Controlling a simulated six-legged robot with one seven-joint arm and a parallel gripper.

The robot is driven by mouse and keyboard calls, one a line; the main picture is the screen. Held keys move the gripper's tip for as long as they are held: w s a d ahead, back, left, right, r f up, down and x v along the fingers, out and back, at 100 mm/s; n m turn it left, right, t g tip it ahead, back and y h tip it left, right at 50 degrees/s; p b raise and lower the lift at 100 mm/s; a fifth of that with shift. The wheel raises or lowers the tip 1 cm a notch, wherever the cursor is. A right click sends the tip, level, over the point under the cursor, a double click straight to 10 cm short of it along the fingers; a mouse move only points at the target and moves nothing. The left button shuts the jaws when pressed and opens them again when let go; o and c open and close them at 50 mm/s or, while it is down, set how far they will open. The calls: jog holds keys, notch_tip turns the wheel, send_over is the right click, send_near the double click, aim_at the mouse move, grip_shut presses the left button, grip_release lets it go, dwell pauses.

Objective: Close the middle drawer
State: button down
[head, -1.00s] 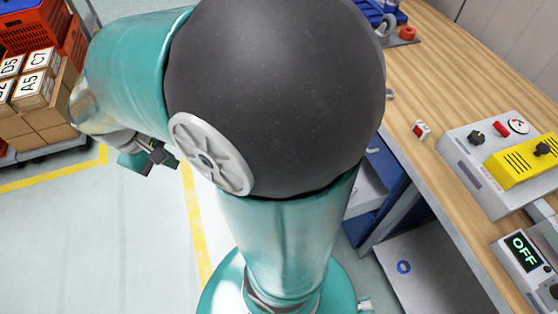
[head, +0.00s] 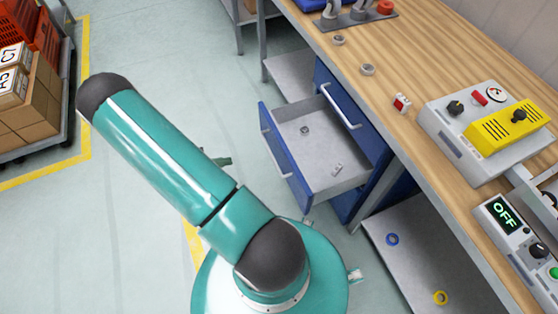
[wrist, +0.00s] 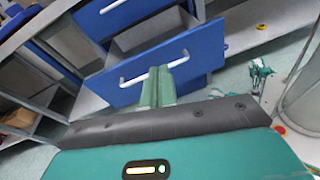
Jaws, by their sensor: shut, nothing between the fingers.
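The open drawer (head: 318,140) sticks out of the blue cabinet under the workbench in the head view. It has a blue front, a white handle and a grey inside holding small parts. Its blue front (wrist: 204,50) and handle face me in the wrist view. A closed drawer (head: 348,100) sits above it; anything lower is mostly hidden. My gripper (wrist: 158,85) is shut and empty, its fingertips overlapping the handle in the wrist view. In the head view, the gripper tip (head: 222,161) pokes out behind my arm, left of the drawer front and apart from it.
A lower shelf (head: 415,265) holds blue and yellow rings.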

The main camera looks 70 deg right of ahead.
aim_at(287, 158)
jog(key=s+d+f+n+h, duration=0.25)
jog(key=s+f, duration=0.25)
jog(key=f, duration=0.3)
jog(key=shift+n+g, duration=0.25)
jog(key=shift+g, duration=0.05)
jog(key=x, duration=1.3)
jog(key=shift+s+d+f, duration=0.1)
jog(key=shift+s+f, duration=0.05)
jog(key=shift+s, duration=0.25)
jog(key=x, duration=2.6)
jog(key=shift+s+d, duration=0.15)
jog(key=v, duration=1.4)
jog(key=shift+w+a, duration=0.2)
jog(key=shift+w, duration=0.05)
